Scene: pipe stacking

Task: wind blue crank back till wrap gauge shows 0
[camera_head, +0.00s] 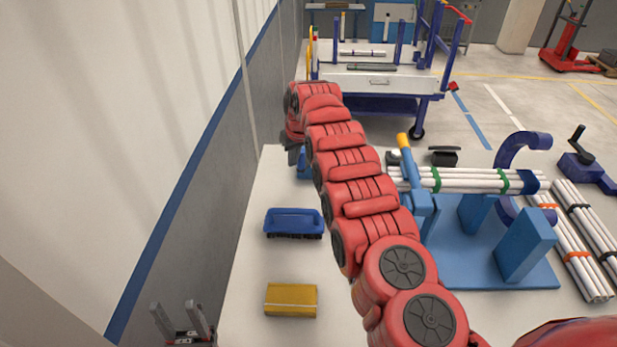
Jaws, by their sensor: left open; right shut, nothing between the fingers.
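A blue device with a dark crank handle (577,142) stands at the far right of the table. I cannot tell whether it is the blue crank. No readable wrap gauge shows. My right arm crosses the view from the lower right to the upper left. Its dark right gripper (292,154) is shut and empty near the table's back left corner, largely hidden by the arm. A small blue part (303,168) shows beside it, mostly hidden; contact cannot be told. My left gripper (177,312) is open and empty at the lower left, away from these things.
A blue stand (480,270) holds white pipes (460,180) with green bands. A blue brush-like block (294,222) and a yellow block (291,299) lie left of my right arm. More banded pipes (575,250) lie at right. A wall (215,190) borders the left side.

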